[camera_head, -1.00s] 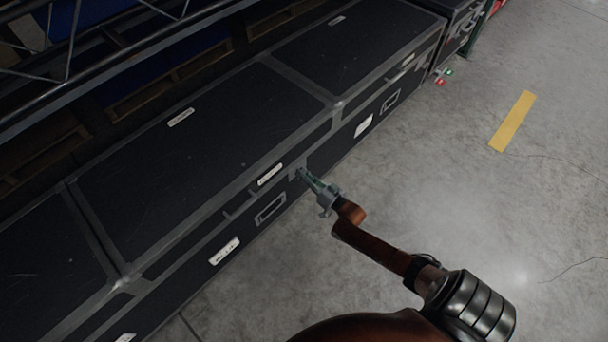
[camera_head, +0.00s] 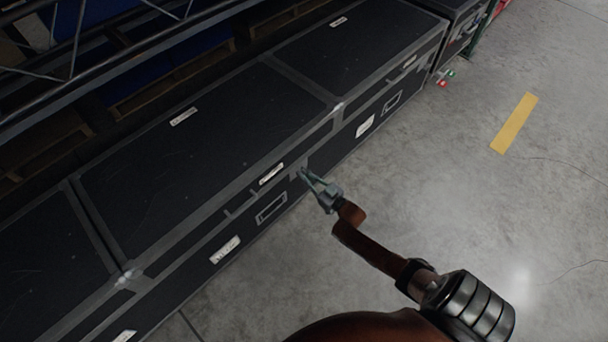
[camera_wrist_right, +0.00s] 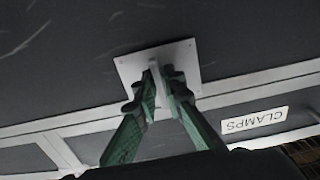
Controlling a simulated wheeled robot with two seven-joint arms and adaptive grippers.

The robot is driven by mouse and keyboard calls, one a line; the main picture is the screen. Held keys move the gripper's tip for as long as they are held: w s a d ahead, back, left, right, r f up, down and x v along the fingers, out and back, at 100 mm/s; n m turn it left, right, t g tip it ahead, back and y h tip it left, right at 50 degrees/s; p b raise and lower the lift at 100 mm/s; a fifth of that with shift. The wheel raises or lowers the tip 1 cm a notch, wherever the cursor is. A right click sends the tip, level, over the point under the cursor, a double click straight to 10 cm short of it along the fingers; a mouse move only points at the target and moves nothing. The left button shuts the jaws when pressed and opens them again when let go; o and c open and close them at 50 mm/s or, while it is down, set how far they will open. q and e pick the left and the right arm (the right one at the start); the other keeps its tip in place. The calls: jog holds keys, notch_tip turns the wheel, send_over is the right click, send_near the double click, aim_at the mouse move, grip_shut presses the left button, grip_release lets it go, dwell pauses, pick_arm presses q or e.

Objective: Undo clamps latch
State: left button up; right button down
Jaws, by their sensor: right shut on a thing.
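The dark case with grey edging (camera_head: 200,165) stands in a row of similar cases. A white label reading "CLAMPS" (camera_wrist_right: 253,119) is on its front in the right wrist view, upside down there. Beside the label is the latch, a pale square plate (camera_wrist_right: 126,69) with a small raised part in its middle. My right gripper (camera_wrist_right: 165,88) has its green fingers closed on that raised part, one on each side. In the head view my right gripper (camera_head: 308,176) reaches the case front from the right. My left gripper is not in view.
More dark cases adjoin on both sides, such as the one at upper right (camera_head: 350,45). A metal truss (camera_head: 90,60) runs above the cases at upper left.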

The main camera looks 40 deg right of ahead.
jog(key=shift+s+f, duration=0.1)
jog(key=shift+f, duration=0.05)
jog(key=c, duration=2.1)
grip_release()
jog(key=s, duration=0.8)
jog(key=s+d, duration=0.1)
jog(key=s, duration=0.3)
jog(key=shift+a, duration=0.1)
